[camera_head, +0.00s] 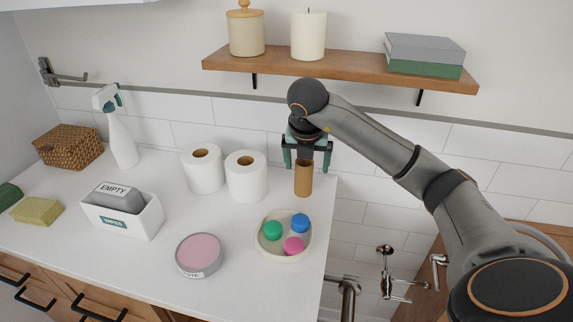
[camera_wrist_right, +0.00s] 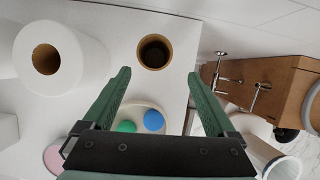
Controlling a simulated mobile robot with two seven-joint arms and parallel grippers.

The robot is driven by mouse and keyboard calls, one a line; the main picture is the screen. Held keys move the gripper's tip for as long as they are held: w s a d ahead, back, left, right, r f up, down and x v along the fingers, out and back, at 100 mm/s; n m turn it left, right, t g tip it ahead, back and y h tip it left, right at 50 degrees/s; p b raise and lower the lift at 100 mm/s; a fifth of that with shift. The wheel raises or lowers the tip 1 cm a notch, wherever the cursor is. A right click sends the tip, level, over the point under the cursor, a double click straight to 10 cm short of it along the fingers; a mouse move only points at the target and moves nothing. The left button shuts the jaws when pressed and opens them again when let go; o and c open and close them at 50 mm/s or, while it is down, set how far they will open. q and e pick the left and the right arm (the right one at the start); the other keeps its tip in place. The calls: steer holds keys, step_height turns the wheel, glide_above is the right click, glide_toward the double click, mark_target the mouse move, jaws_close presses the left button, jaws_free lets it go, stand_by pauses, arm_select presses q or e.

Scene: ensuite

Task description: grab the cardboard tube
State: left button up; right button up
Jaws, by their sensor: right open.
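The cardboard tube (camera_head: 303,180) is a brown, upright cylinder on the white counter near its right edge, beside the toilet rolls. In the right wrist view, its round open top (camera_wrist_right: 155,52) shows beyond the fingertips, roughly between their lines. My right gripper (camera_head: 307,165) has green fingers spread wide apart. It is above the tube in the head view, with nothing held. In the right wrist view the open fingers (camera_wrist_right: 160,75) point toward the tube; I cannot tell how far above it they are. My left gripper is not in view.
Two toilet rolls (camera_head: 246,178) stand left of the tube. A dish (camera_head: 264,247) with colored round pieces and a pink-topped tin (camera_head: 199,256) are in front. A wooden shelf (camera_head: 340,68) hangs above. The counter ends just right of the tube.

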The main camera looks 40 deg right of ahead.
mark_target(304, 174)
steer(key=x, duration=0.3)
steer(key=w+p+x, duration=0.1)
steer(key=x, duration=0.3)
steer(key=shift+w+d+f, duration=0.1)
steer(key=shift+w, duration=0.1)
steer(key=shift+c, duration=0.4)
steer(key=c, duration=1.3)
